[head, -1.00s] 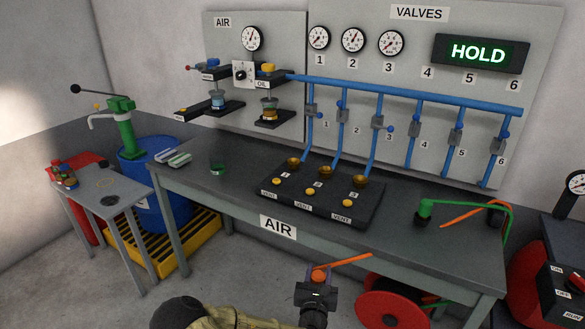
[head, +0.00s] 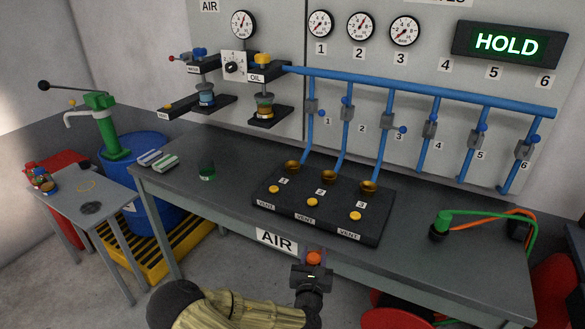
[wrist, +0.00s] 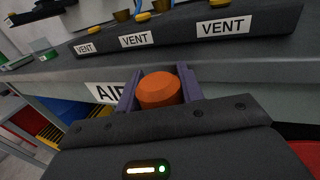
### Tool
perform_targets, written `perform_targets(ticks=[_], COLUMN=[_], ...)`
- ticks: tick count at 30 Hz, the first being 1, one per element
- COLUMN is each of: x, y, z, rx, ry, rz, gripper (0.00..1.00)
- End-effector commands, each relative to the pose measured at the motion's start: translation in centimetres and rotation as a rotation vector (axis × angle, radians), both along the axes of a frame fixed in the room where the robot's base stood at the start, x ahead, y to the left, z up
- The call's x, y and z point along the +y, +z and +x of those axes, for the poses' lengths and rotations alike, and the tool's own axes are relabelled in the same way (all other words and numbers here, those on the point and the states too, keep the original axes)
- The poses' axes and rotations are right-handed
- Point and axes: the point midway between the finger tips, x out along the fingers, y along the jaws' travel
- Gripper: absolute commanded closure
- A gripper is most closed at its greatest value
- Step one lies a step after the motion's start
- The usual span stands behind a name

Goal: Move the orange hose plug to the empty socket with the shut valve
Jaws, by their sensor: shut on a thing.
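My gripper (head: 313,260) is shut on the orange hose plug (head: 314,257), in front of the bench's front edge, below the black vent block. In the wrist view the orange plug (wrist: 158,90) sits between the two purple fingers. Three brass cups, numbered 1 (head: 292,166), 2 (head: 327,176) and 3 (head: 369,187), stand on the block, apart from the plug. Blue drop pipes with small valves numbered 1 (head: 311,106), 2 (head: 347,114) and 3 (head: 387,120) run down to them. Pipes 4 to 6 hang further right. I cannot tell surely which valve is shut.
The vent block (head: 330,228) has yellow buttons at its front. A green plug (head: 442,221) with green and orange hoses stands at the bench's right. The display (head: 507,43) reads HOLD. A blue drum (head: 150,190) and small table (head: 75,196) stand left.

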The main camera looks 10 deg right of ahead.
Motion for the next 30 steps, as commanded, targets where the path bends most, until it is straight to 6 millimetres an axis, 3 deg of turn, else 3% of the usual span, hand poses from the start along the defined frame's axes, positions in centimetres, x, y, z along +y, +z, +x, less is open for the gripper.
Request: perform_targets(ticks=[8, 13, 23, 30], x=[0.2, 0.1, 0.3, 0.4], y=[0.2, 1.7, 7.7, 12.2], z=[0.0, 0.1, 1.3, 4.2], rx=[-0.001, -0.001, -0.004, -0.006], ry=[0.004, 0.003, 0.013, 0.033], rz=[0.000, 0.001, 0.010, 0.026], gripper=[0.89, 0.89, 0.89, 0.89])
